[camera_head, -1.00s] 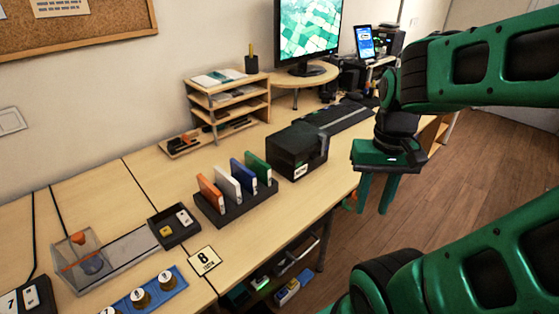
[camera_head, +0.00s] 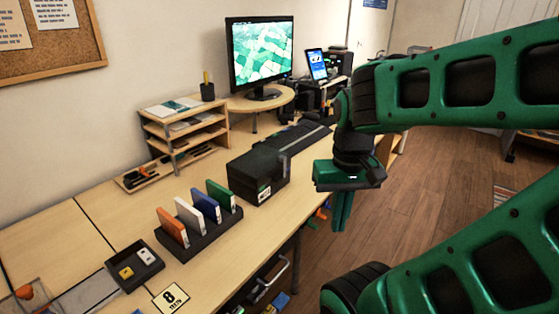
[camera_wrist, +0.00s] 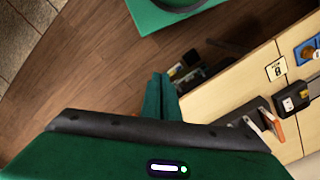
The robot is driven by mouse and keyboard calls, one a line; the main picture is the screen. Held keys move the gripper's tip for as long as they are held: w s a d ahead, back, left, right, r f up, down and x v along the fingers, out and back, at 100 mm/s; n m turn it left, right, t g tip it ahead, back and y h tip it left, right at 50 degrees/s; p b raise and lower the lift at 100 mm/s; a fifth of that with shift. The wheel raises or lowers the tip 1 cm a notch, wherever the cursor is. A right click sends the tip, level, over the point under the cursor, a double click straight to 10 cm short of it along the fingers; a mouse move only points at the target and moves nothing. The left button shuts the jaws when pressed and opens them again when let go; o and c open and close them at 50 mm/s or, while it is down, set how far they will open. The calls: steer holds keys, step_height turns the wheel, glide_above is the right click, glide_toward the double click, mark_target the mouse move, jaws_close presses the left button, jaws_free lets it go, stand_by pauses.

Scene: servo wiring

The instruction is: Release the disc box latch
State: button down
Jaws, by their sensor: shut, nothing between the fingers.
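The black disc box (camera_head: 257,176) stands on the table with its lid down. A grey strip, perhaps the latch, shows on its right front side, with a small white label below. My gripper (camera_head: 341,229) is to the right of the box, off the table's front edge and apart from it, fingers together and pointing down. In the wrist view my gripper (camera_wrist: 160,84) is shut and empty over the floor; the box cannot be made out clearly there.
A dark rack (camera_head: 205,232) holds orange, white, blue and green cases left of the box. A small black tray (camera_head: 134,267) and a plate marked 8 (camera_head: 171,297) lie nearer. A keyboard (camera_head: 298,136), a monitor (camera_head: 260,55) and a wooden shelf (camera_head: 186,135) stand behind.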

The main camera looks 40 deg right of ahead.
steer(key=w+d+n+t+h, duration=0.2)
steer(key=w+n+t, duration=0.1)
steer(key=w, duration=1.2)
steer(key=w+d+r+n+t+h, duration=0.1)
steer(key=w+n, duration=0.4)
steer(key=w, duration=1.1)
steer(key=shift+w+d+t+h, duration=0.25)
steer(key=shift+d+t+h, duration=0.5)
steer(key=shift+t, duration=0.25)
glide_toward(278, 163)
steer(key=f, duration=0.1)
steer(key=a+f, duration=0.1)
steer(key=w+f, duration=0.1)
steer(key=f, duration=0.1)
steer(key=shift+a, duration=0.4)
steer(key=d, duration=0.1)
steer(key=w+d, duration=0.1)
steer(key=d, duration=0.1)
steer(key=shift+w+f, duration=0.1)
steer(key=shift+w+d, duration=0.1)
steer(key=shift+d, duration=0.35)
steer(key=shift+w, duration=0.1)
